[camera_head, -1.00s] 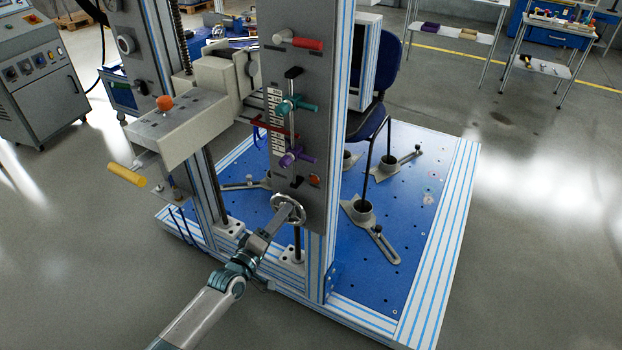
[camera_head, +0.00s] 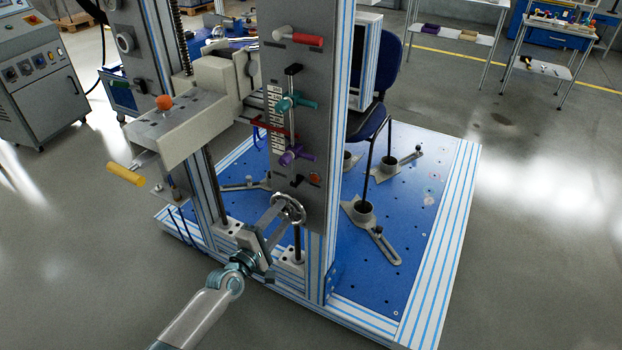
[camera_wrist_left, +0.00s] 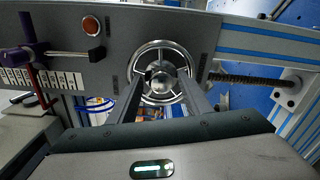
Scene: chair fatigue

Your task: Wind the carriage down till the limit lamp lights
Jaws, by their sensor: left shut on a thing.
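A metal handwheel (camera_head: 289,208) sits low on the grey upright panel. My left gripper (camera_head: 280,206) is at it; in the left wrist view its two fingers (camera_wrist_left: 161,88) reach to either side of the wheel's round hub (camera_wrist_left: 160,80) and are shut on it. The round orange-red limit lamp (camera_head: 314,179) is just above the wheel and looks dull; it also shows in the wrist view (camera_wrist_left: 91,25). The carriage, a beige block (camera_head: 215,78), sits on the column, and a red pointer (camera_head: 268,127) crosses the white scale (camera_head: 276,140). My right gripper is not in view.
Purple (camera_head: 298,154), teal (camera_head: 297,102) and red (camera_head: 306,39) handles stick out from the panel above the wheel. A yellow handle (camera_head: 126,174) juts out at left. A blue chair (camera_head: 367,122) stands on the blue base plate (camera_head: 400,230). The floor in front is clear.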

